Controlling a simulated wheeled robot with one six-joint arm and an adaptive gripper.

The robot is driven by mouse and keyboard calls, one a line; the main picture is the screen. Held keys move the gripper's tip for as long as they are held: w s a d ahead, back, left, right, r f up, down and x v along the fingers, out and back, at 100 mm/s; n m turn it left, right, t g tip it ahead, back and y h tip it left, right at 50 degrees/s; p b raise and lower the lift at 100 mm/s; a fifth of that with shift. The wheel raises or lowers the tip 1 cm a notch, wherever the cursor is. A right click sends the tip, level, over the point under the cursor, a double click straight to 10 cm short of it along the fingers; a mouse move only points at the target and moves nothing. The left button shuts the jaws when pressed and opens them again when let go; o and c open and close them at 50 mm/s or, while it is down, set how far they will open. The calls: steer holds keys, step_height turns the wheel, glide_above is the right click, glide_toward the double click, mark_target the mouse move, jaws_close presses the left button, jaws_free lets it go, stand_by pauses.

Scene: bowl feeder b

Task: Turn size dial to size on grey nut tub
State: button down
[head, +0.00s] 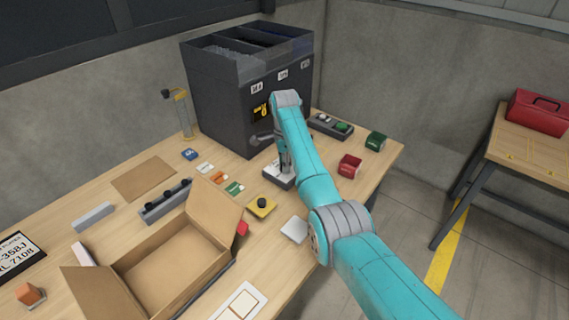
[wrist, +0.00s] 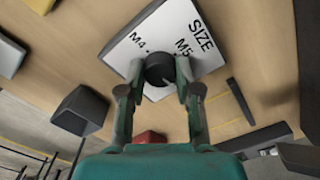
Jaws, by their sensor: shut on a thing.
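The size dial is a black round knob (wrist: 159,68) on a white plate (wrist: 122,45) lettered SIZE, M4 and M5. My gripper (wrist: 157,82) has its fingers on both sides of the knob and is shut on it. I cannot make out where the knob points. In the head view the plate (head: 272,175) lies in front of the dark feeder, with my gripper (head: 285,165) over it and the knob hidden. A dark grey box (wrist: 82,110), perhaps the grey nut tub, stands near the plate in the wrist view. No size on it is readable. My arm seems to hide it in the head view.
The dark feeder (head: 225,105) with labelled bins stands behind the plate. A red tub (head: 349,166), a green tub (head: 376,141) and a button box (head: 331,124) are to the right.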

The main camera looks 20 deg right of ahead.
steer(key=shift+m, duration=0.8)
steer(key=c, duration=0.8)
jaws_free()
step_height(320, 180, up, 12)
steer(key=shift+f, duration=0.1)
